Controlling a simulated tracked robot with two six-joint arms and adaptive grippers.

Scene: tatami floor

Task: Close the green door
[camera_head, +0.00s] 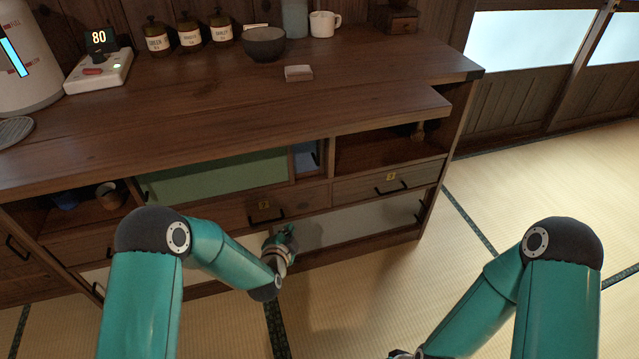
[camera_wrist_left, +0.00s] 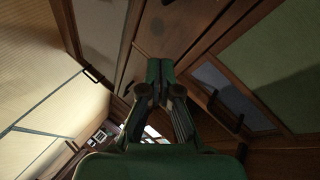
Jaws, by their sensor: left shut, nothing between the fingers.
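The green door (camera_head: 215,175) is a flat green panel in a wooden frame, upright in the middle of the cabinet's upper front. In the left wrist view, the green panel (camera_wrist_left: 292,62) is at the right. A narrow blue panel (camera_head: 307,156) shows just right of it. To the right of that, the compartment (camera_head: 375,153) stands open. My left gripper (camera_head: 287,236) is shut and empty, low in front of the cabinet, below the green door and apart from it. Its closed fingertips (camera_wrist_left: 160,70) show in the left wrist view. My right gripper's fingers are outside the picture.
The drawers (camera_head: 388,183) below have black handles. Pale panels (camera_head: 350,222) run beneath them. On the counter stand several jars (camera_head: 190,32), a dark bowl (camera_head: 264,44), a white mug (camera_head: 324,24) and a scale (camera_head: 98,70). The tatami floor (camera_head: 540,190) at right is clear.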

